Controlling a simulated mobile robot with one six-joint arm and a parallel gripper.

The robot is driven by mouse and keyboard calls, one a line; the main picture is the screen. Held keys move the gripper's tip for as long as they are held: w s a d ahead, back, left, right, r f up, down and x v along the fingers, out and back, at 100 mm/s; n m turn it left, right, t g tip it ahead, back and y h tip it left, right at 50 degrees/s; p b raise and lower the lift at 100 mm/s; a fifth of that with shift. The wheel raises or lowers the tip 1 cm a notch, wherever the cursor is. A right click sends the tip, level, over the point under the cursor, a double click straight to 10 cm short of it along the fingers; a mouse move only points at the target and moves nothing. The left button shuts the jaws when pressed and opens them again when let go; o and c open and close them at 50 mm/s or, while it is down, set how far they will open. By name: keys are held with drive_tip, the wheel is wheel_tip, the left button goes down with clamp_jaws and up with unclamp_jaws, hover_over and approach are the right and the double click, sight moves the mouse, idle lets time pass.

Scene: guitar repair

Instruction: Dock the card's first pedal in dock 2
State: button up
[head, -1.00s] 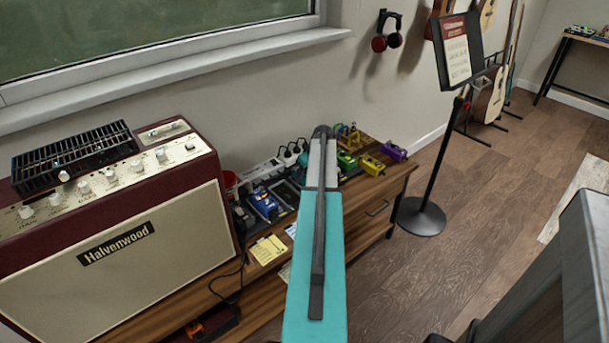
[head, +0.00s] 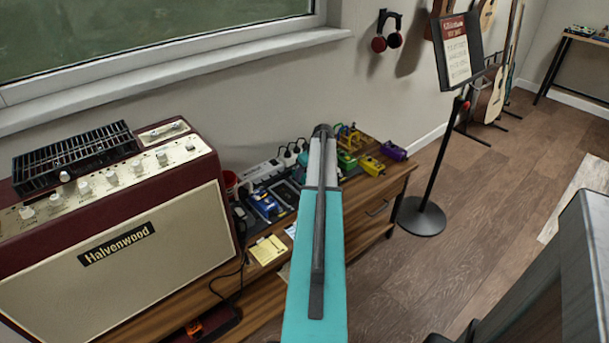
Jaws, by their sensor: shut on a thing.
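My teal arm stretches over the low wooden bench, and its grey end covers part of the pedal area. My gripper is hidden behind it, as is anything it holds. A blue pedal (head: 265,206) sits on a dark board left of the arm. Right of the arm are a green pedal (head: 346,160), a yellow pedal (head: 371,165) and a purple pedal (head: 393,152). A card with a red heading (head: 457,52) is on the music stand; its text is too small to read. I cannot make out dock numbers; pale outlines (head: 290,189) show beside the blue pedal.
A large Halvenwood amplifier (head: 130,235) fills the left of the bench.

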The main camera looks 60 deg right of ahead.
drive_tip(key=shift+r, duration=0.5)
drive_tip(key=o, duration=1.8)
drive_tip(key=shift+r, duration=0.1)
drive_tip(key=shift+r+p, duration=2.1)
drive_tip(key=shift+r, duration=1.8)
drive_tip(key=shift+s, duration=0.2)
